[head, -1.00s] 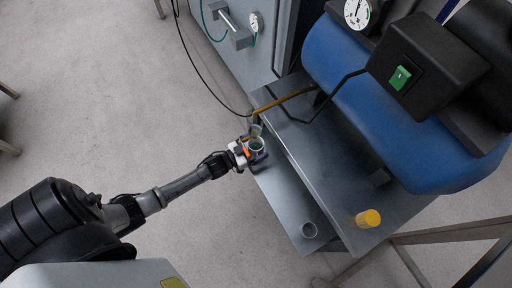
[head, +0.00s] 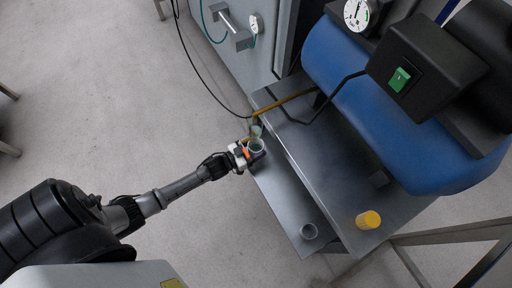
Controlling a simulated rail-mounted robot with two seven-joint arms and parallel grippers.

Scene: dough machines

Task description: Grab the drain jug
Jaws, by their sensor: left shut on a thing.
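The drain jug (head: 257,145) is a small open-topped cup at the left edge of the lower metal shelf, close to the end of the brass-coloured drain pipe (head: 284,102). My left gripper (head: 247,154) comes in from the left and is shut on the jug at its side. The jug looks upright, with its round opening facing up. Its lower part is hidden by the gripper. My right gripper is not in view.
A blue compressor tank (head: 365,115) sits on the grey metal stand (head: 330,180).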

